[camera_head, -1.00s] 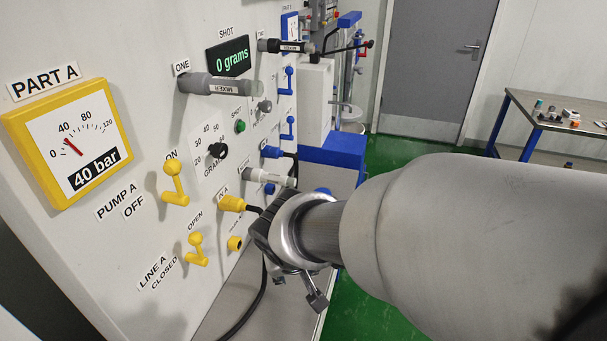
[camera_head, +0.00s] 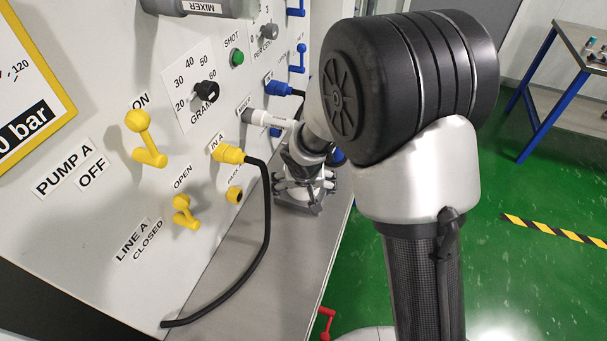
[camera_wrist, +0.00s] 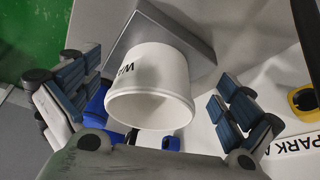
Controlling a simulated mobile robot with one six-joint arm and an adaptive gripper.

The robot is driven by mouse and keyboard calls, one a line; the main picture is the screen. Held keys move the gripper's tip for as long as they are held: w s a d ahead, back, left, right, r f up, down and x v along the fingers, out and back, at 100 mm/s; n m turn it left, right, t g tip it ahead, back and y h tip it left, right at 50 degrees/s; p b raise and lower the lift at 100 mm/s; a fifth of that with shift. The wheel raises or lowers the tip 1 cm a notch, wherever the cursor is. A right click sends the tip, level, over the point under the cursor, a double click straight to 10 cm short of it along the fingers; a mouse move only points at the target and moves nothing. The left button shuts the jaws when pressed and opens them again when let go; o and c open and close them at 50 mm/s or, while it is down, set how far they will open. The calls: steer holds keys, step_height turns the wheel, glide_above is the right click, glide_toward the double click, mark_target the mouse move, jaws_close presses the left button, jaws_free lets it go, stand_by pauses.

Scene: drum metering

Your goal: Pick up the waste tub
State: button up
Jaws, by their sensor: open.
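The waste tub (camera_wrist: 150,80) is a white round tub with dark lettering, partly readable as starting with "W". In the wrist view its open mouth faces the camera and it looks empty. It stands against a grey block (camera_wrist: 205,45). My gripper (camera_wrist: 158,98) is open, one blue-padded finger on each side of the tub, with gaps visible and nothing held. In the head view my gripper (camera_head: 305,188) hangs beside the panel above the grey ledge. I cannot make out the tub there; it appears hidden by my gripper and wrist.
The white panel (camera_head: 110,235) carries yellow levers (camera_head: 146,140), a knob (camera_head: 206,93) and a yellow plug (camera_head: 228,153) with a black cable looping to the grey ledge (camera_head: 240,262). A blue-legged table (camera_head: 548,88) stands at the right.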

steer(key=shift+w, duration=0.65)
steer(key=w+p, duration=0.1)
steer(key=w, duration=0.3)
steer(key=shift+w+f, duration=0.25)
steer(key=shift+f, duration=0.4)
steer(key=shift+c, duration=0.4)
steer(key=c, duration=1)
